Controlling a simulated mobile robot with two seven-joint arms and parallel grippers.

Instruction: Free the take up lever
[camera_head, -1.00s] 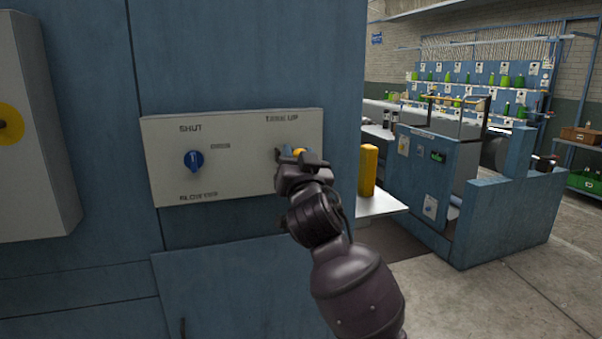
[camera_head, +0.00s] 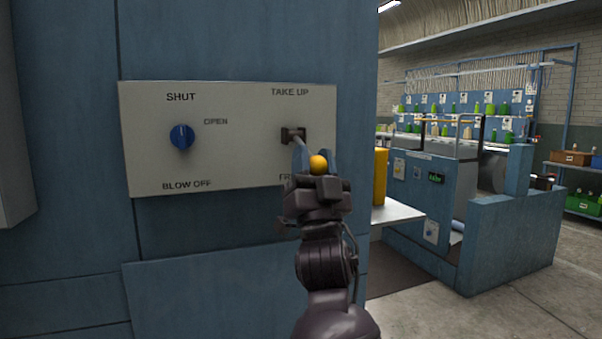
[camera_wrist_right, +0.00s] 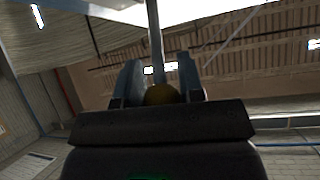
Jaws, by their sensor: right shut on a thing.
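The take up lever (camera_head: 299,143) comes out of a dark slot on the pale panel (camera_head: 235,140), below the TAKE UP label. It slants down and out towards me, its yellow knob (camera_head: 318,163) near the lower label, of which only the first letters show. My right gripper (camera_head: 317,159) is shut on the lever, with its fingers either side of the knob. In the right wrist view, the grey rod (camera_wrist_right: 155,40) rises from the dim yellow knob (camera_wrist_right: 161,94) between the fingers. My left gripper is not in view.
A blue knob (camera_head: 181,136) sits on the left of the panel, among the SHUT, OPEN and BLOW OFF labels. A yellow post (camera_head: 380,176) and a pale shelf (camera_head: 402,213) stand just right of the blue cabinet (camera_head: 240,40). Open floor lies at lower right.

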